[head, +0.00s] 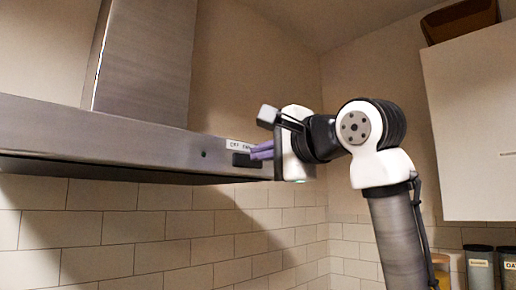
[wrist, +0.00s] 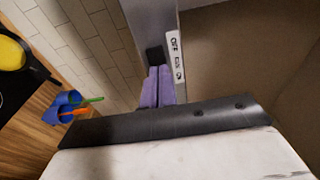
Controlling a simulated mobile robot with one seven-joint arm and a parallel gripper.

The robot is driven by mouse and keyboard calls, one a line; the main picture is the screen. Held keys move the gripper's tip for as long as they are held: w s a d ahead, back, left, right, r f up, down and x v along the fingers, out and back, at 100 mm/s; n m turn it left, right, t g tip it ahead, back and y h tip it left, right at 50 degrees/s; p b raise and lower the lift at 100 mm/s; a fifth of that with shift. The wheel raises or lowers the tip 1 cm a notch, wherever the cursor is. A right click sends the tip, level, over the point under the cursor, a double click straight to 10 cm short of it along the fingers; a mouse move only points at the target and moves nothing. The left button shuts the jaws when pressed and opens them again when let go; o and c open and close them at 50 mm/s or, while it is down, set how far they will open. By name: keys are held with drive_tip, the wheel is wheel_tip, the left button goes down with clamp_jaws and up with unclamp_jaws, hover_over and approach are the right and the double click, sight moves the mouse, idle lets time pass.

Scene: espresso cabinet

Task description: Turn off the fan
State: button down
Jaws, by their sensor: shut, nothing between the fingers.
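The fan is a steel range hood (head: 100,135) with a wide front edge and a chimney, at the left of the head view. A white label (head: 238,145) sits near the right end of its front edge, above a dark switch (head: 242,159). The label (wrist: 175,58) and the dark switch (wrist: 155,54) also show in the wrist view. My gripper (head: 253,152) has purple fingers, shut and empty, with tips at or very close to the switch's right side. In the wrist view the fingers (wrist: 157,80) point at the switch. I cannot tell whether they touch it.
A white wall cabinet (head: 470,130) hangs at the right, with a brown box on top. Dark labelled canisters (head: 481,268) stand below it. In the wrist view, a blue container (wrist: 65,107) with utensils and a yellow pan (wrist: 10,53) sit at the left, on and beside the wooden counter.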

drive_tip(key=b+v, duration=0.4)
drive_tip(key=v, duration=0.6)
drive_tip(key=shift+s+a, duration=0.2)
drive_tip(key=shift+s, duration=0.15)
